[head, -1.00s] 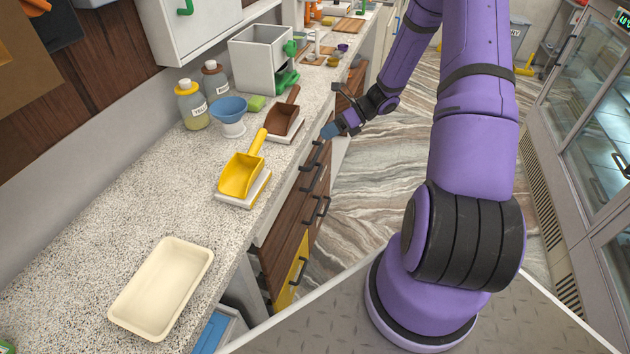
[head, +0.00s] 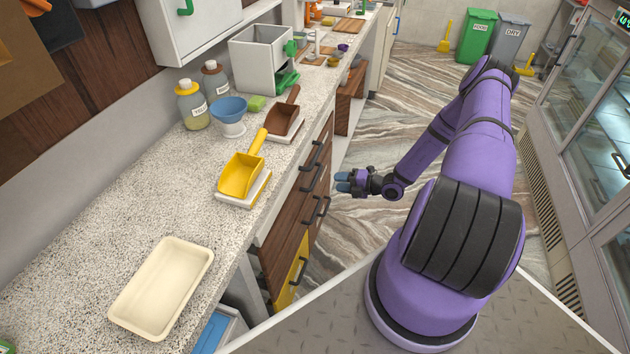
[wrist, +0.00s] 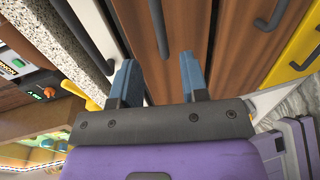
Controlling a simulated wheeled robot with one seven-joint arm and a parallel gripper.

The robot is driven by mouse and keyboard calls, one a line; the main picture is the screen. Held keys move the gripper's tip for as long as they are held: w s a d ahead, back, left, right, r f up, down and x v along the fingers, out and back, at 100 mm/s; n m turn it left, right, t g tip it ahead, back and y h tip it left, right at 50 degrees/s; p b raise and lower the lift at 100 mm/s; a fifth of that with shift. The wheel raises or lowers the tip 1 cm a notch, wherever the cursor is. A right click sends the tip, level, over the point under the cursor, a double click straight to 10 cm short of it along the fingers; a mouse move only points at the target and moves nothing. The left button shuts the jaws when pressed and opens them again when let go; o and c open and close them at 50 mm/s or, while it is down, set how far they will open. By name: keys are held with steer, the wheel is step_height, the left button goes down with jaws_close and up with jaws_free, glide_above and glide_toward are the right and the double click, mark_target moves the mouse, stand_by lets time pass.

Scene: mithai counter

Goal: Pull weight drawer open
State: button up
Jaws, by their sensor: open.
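The counter front holds several drawers, and I cannot tell from any label which one is the weight drawer. All look closed. My gripper (head: 343,182) is open and empty, in the air to the right of the counter front. In the wrist view its blue fingers (wrist: 160,78) point at the fronts, with a black handle (wrist: 158,25) beyond them, apart from the fingers.
On the counter (head: 100,215) stand a yellow scoop (head: 241,175), a brown scoop (head: 283,118), a cream tray (head: 162,288) and a blue bowl (head: 229,108). Glass cabinets (head: 600,130) line the right. The marbled floor between is clear.

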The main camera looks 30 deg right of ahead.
mark_target(315, 179)
steer(key=x, duration=1)
steer(key=shift+s, duration=0.1)
jaws_close()
